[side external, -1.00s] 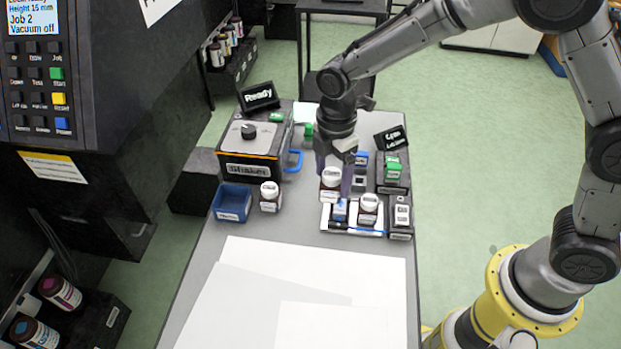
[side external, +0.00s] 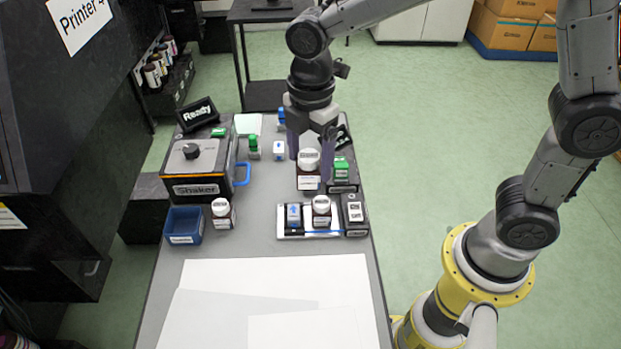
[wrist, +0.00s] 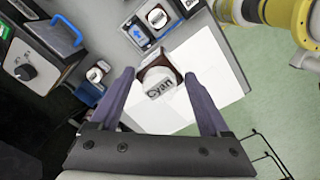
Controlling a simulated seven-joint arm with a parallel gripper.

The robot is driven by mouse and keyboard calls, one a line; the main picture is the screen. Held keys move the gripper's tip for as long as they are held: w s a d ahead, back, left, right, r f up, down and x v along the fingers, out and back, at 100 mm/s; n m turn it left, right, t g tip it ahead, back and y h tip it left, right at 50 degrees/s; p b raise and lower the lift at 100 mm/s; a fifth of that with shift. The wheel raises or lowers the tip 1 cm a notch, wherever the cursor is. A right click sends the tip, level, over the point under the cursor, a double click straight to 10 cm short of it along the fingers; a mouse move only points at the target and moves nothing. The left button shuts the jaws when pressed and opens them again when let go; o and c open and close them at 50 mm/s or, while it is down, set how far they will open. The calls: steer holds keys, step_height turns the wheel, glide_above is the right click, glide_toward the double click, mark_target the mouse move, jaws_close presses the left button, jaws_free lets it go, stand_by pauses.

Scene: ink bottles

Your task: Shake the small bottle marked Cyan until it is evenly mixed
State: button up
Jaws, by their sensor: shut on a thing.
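The small dark bottle with a white cap marked Cyan (wrist: 158,84) is between my fingers in the wrist view. In the side view this bottle (side external: 308,174) has a white label and appears upright, behind the tray. My gripper (side external: 310,160) points down and is shut on it; the fingers (wrist: 160,76) stand on either side of it. The bottle seems to be held above the table, but its base clearance is hard to judge. I cannot see the ink inside.
The Shaker box (side external: 197,168) with a blue handle stands at left. A blue bin (side external: 184,225) and another white-capped bottle (side external: 222,212) are in front of it. A white tray (side external: 282,222) holds a bottle (side external: 321,206) and a blue item. White sheets (side external: 230,275) cover the clear front.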

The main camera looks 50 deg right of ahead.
mark_target(311, 182)
step_height(311, 182, down, 6)
steer(key=shift+s+f, duration=0.1)
steer(key=shift+f, duration=0.05)
step_height(311, 182, up, 6)
steer(key=shift+f, duration=0.1)
steer(key=f, duration=0.4)
steer(key=shift+s+d+f, duration=0.15)
steer(key=shift+s+f, duration=0.05)
steer(key=shift+f, duration=0.1)
steer(key=shift+w+f, duration=0.25)
steer(key=shift+f, duration=0.05)
step_height(311, 182, up, 5)
steer(key=shift+w+f, duration=0.1)
steer(key=shift+f, duration=0.1)
steer(key=shift+s, duration=0.2)
step_height(311, 182, down, 5)
steer(key=shift+s+r, duration=0.1)
